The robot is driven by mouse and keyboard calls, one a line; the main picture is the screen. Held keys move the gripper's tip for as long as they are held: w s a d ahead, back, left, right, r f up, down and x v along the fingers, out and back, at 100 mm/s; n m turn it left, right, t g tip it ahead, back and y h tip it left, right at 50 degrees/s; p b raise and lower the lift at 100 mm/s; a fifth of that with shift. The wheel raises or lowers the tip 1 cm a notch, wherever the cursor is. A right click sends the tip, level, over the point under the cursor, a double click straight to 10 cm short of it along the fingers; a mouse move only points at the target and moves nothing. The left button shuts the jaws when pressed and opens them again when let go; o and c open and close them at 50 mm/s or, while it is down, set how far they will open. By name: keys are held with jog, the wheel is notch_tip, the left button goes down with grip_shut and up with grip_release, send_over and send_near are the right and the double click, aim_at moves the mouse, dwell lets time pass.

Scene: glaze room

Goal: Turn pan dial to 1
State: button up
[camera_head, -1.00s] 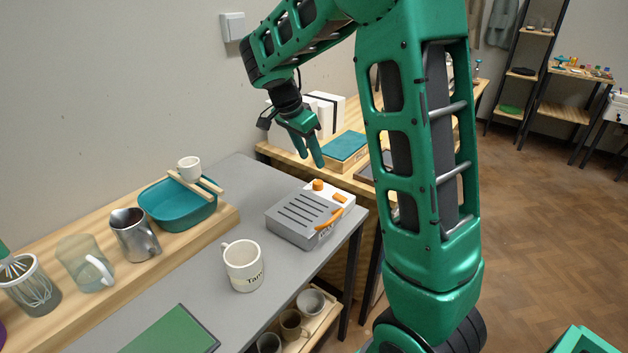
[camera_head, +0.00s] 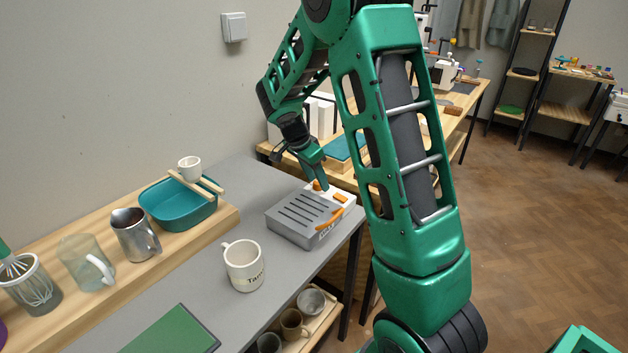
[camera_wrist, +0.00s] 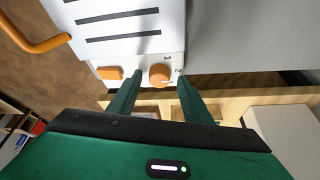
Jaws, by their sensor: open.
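The pan device (camera_head: 293,222) is a grey slotted box with a white end panel, on the grey table. The orange pan dial (camera_wrist: 160,75) is on the white panel, with printed marks 1 and 2 beside it in the wrist view. An orange button (camera_wrist: 110,73) sits beside the dial. An orange handle (camera_wrist: 37,40) shows at the device's side. My gripper (camera_wrist: 156,85) is open, its fingertips on either side of the dial in the wrist view. In the head view my gripper (camera_head: 319,187) is right at the dial, partly hiding it. Contact cannot be told.
A white mug (camera_head: 244,266) stands in front of the device. A teal basin (camera_head: 178,205) with wooden sticks, a metal pitcher (camera_head: 134,235) and a glass jug (camera_head: 84,263) stand on the wooden shelf at left. A wooden table with white boxes (camera_head: 322,115) is behind.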

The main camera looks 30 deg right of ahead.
jog(key=shift+f, duration=0.1)
jog(key=c, duration=1)
jog(key=shift+c, duration=0.2)
jog(key=n+t, duration=0.1)
jog(key=n, duration=0.1)
jog(key=n+t, duration=0.1)
jog(key=n, duration=0.2)
jog(key=shift+s+d+n+y, duration=0.1)
jog(key=shift+s+n+y, duration=0.1)
jog(key=shift+n+y, duration=0.15)
jog(key=n+t+y, duration=0.1)
jog(key=n, duration=0.2)
jog(key=n+y, duration=0.1)
jog(key=n, duration=0.2)
jog(key=shift+d+t, duration=0.1)
jog(key=shift+t, duration=0.3)
jog(key=shift+n, duration=0.25)
jog(key=o, duration=1)
jog(key=shift+s, duration=0.1)
